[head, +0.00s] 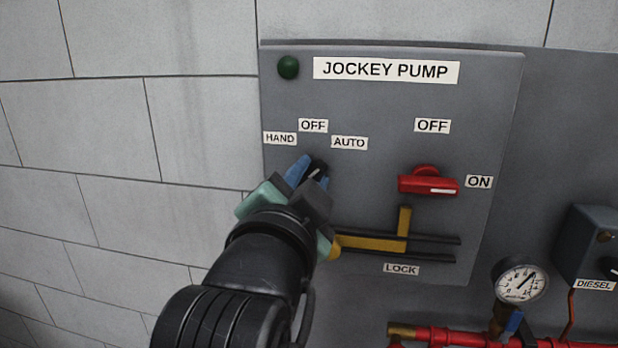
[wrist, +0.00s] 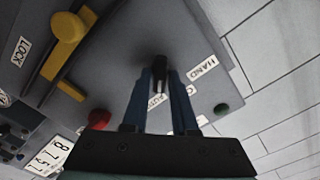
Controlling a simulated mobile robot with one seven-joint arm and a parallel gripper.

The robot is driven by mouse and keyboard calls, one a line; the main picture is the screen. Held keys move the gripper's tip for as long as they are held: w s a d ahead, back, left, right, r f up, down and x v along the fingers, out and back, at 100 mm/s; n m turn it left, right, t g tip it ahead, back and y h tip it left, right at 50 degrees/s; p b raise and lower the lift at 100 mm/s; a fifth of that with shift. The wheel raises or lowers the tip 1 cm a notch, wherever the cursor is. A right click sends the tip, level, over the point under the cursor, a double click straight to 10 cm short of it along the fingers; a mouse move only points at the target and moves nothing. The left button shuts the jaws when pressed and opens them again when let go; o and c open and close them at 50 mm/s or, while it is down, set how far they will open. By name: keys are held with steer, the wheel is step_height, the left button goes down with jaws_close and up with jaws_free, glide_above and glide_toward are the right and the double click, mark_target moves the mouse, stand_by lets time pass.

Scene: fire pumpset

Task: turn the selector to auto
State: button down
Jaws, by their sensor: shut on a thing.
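The selector is a small black knob (head: 317,168) below the HAND, OFF and AUTO labels on the grey jockey pump panel. My gripper (head: 311,175) reaches it from the lower left, with its blue fingers on either side of the knob. In the wrist view, the fingers (wrist: 161,85) are closed around the knob (wrist: 158,62). The knob's white mark appears to point toward the AUTO label (head: 349,143). The fingers hide part of the knob and part of the labels in the wrist view.
A red switch handle (head: 428,185) lies level, toward ON. Below it, a yellow lock slider (head: 375,243) sits in dark rails, close to my gripper's right side. A green lamp (head: 288,67) is at top left. A gauge (head: 521,283) and red pipes are lower right.

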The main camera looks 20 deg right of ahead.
steer(key=c, duration=0.8)
jaws_free()
steer(key=b+v, duration=0.8)
steer(key=v, duration=0.5)
steer(key=shift+w+r, duration=0.1)
